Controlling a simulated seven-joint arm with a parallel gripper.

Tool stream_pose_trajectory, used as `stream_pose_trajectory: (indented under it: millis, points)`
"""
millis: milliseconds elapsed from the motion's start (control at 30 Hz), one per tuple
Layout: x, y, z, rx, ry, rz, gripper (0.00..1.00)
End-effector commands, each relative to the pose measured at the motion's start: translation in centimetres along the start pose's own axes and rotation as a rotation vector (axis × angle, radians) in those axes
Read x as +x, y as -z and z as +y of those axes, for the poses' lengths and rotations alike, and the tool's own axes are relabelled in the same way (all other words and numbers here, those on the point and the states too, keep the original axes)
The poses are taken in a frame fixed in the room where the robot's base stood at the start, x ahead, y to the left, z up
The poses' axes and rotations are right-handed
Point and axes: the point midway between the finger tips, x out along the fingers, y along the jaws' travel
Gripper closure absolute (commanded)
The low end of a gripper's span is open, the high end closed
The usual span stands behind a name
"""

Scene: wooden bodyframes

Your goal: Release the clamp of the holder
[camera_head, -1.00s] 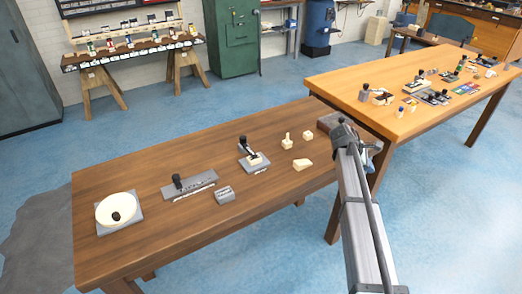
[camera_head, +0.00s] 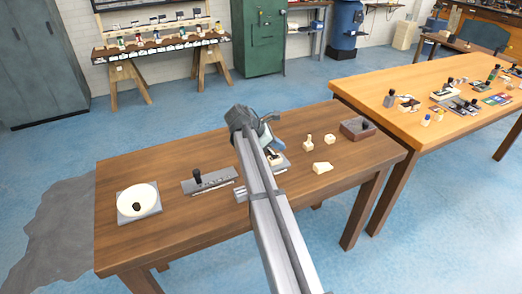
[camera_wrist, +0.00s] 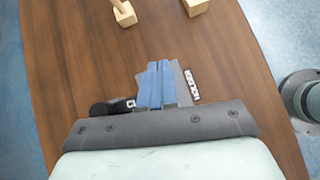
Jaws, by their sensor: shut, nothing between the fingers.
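The holder (camera_head: 281,161) is a grey plate on the brown table with a pale piece on it. In the head view my arm hides much of it, including its black clamp handle. The black clamp handle (camera_wrist: 109,107) lies left of the fingers, partly covered by my gripper's body. My gripper (camera_wrist: 158,64) has its blue fingers together, empty, over the plate. It also shows in the head view (camera_head: 278,146). I cannot tell whether the fingers touch anything.
Pale wooden blocks (camera_head: 308,143) and (camera_head: 322,168) lie right of the holder. A brown box (camera_head: 358,129) stands at the table's right end. A grey labelled rail (camera_head: 209,181) and a white bowl (camera_head: 139,203) are at left. An orange-brown table (camera_head: 430,100) adjoins at right.

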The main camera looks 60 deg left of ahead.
Motion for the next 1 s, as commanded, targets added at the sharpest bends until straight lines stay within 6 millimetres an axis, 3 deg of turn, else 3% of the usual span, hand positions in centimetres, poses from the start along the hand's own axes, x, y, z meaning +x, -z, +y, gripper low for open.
stream_pose_trajectory:
  millis: [33, 200, 400, 600, 1000]
  points:
    - [-2.0, 1.5, 0.6, -0.027, -0.016, 0.000, 1.00]
    - [-7.4, 5.4, 1.4, -0.101, -0.053, -0.003, 1.00]
    - [-11.6, 8.4, 1.7, -0.159, -0.083, -0.006, 1.00]
    - [-13.2, 9.6, 1.7, -0.182, -0.093, -0.007, 1.00]
    - [-13.2, 9.7, 1.8, -0.183, -0.093, -0.007, 1.00]
